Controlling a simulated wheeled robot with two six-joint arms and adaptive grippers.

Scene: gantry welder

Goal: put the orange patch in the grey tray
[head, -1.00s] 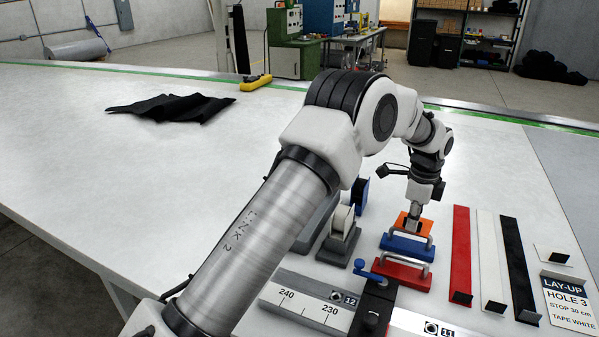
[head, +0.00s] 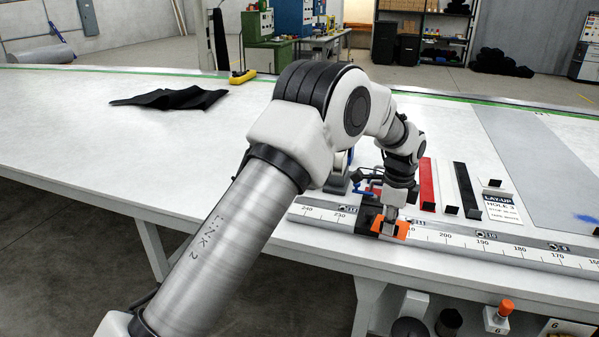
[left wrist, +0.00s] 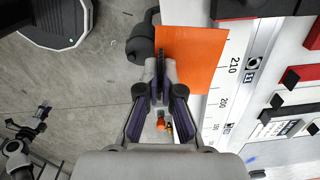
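The orange patch (head: 402,229) is in my left gripper (head: 388,232), above the ruler strip along the table's front edge. In the left wrist view the orange patch (left wrist: 194,60) reaches up and right from the left gripper (left wrist: 160,75), whose fingers are shut on its left part. The patch partly covers the ruler there and overhangs the floor. I cannot make out the grey tray in either view. My right arm seems to show small at the lower left of the left wrist view; its gripper is too small to read.
A red strip (head: 427,184) and a black strip (head: 468,188) lie behind the ruler (head: 500,247), beside a lay-up card (head: 503,208). A crumpled black cloth (head: 172,97) lies far left. Below the front edge stands an orange-topped item (head: 499,315). The table's left middle is clear.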

